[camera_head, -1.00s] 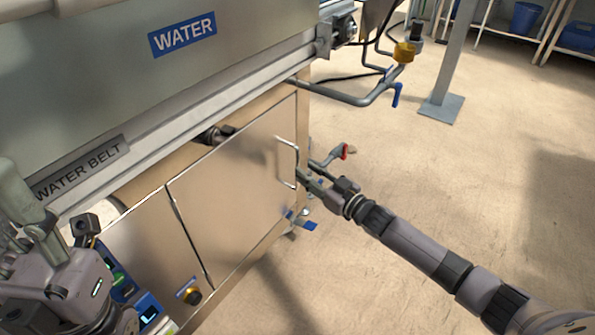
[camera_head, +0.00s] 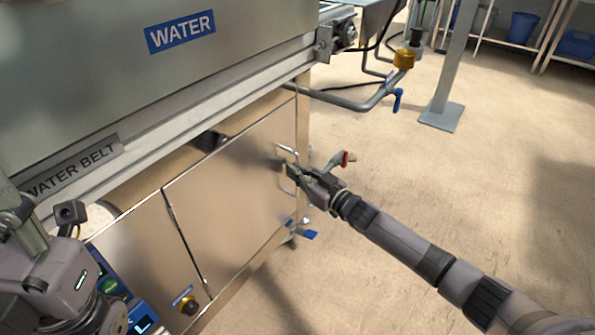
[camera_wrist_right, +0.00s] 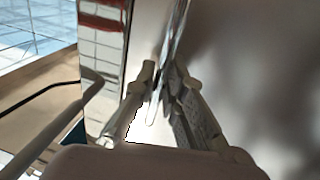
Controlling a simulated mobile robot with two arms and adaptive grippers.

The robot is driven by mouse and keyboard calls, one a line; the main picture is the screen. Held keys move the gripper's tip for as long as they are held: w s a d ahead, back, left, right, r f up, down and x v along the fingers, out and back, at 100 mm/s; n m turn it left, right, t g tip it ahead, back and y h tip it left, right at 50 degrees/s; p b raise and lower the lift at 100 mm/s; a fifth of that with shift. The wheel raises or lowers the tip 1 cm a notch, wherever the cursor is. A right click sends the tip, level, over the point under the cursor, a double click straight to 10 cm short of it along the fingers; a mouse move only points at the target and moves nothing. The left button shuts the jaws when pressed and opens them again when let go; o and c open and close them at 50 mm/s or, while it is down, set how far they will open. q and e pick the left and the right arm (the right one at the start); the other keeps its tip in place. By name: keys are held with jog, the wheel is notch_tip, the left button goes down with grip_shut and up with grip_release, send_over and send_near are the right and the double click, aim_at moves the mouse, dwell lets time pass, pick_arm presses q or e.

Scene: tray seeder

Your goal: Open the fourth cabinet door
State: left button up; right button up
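The cabinet door (camera_head: 232,200) is a shiny metal panel on the machine's lower front. It looks shut. Its upright metal handle (camera_head: 278,172) is near the door's right edge. My right gripper (camera_head: 293,172) is at the handle, with its fingers pointing at the door. In the right wrist view, the handle (camera_wrist_right: 178,35) runs between the two spread fingers of my right gripper (camera_wrist_right: 160,75). I see no firm grip on it; exact contact is unclear. Part of my left arm shows at the lower left of the head view, but its fingertips do not show.
The machine body with a WATER sign (camera_head: 180,32) and a WATER BELT rail (camera_head: 75,167) overhangs the doors. A pipe with a blue valve lever (camera_head: 397,100) juts out at the right. A red-tipped lever (camera_head: 344,158) is just behind my right gripper. The floor at right is mostly clear.

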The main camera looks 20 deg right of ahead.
grip_shut()
jog(key=shift+s, duration=0.15)
dwell(0.4)
